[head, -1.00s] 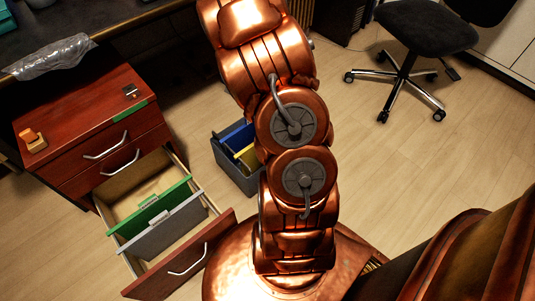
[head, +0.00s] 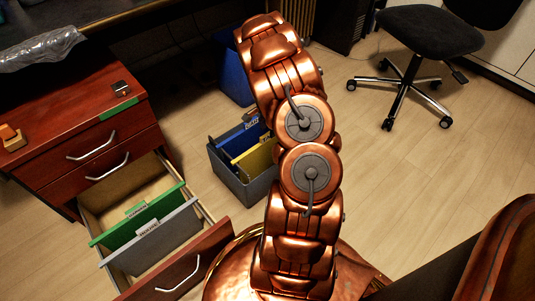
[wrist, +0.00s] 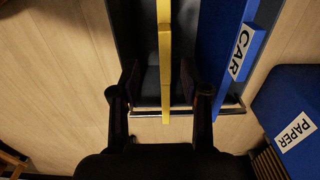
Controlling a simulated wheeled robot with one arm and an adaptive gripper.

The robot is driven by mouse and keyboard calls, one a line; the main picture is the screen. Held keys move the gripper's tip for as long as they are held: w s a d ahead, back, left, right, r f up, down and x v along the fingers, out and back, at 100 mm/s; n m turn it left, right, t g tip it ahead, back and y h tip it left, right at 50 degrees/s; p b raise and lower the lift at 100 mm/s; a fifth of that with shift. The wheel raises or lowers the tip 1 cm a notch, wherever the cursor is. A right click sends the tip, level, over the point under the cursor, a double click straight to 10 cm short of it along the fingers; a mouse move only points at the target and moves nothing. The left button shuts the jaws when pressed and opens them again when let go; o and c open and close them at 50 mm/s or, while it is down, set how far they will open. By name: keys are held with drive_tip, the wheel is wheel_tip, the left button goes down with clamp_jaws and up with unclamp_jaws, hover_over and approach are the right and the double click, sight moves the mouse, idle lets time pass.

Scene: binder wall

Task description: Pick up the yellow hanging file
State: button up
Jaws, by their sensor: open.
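The yellow hanging file (head: 258,158) stands in a grey open box (head: 245,188) on the floor, beside a blue hanging file (head: 228,146). In the wrist view the yellow file (wrist: 164,45) is seen edge-on from above, running down the middle. My gripper (wrist: 161,80) is open, with one dark finger on each side of the yellow file. Gaps show between the fingers and the file; the depth between them is hard to tell. The blue file (wrist: 232,45), with a label reading "CAR", is to the right. My arm hides the gripper in the head view.
A red-brown cabinet (head: 75,145) has an open bottom drawer holding a green file (head: 140,215) and a grey file (head: 155,238). A blue bin labelled "PAPER" (wrist: 285,110) stands near the box. An office chair (head: 425,35) is at the back right. Floor between is clear.

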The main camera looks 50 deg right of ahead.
sight(267, 134)
drive_tip(key=f, duration=0.1)
drive_tip(key=f+b, duration=0.1)
drive_tip(key=f, duration=0.1)
drive_tip(key=f+b, duration=0.1)
drive_tip(key=shift+w+d+f, duration=0.1)
drive_tip(key=shift+w+f, duration=0.2)
drive_tip(key=shift+f, duration=0.05)
clamp_jaws()
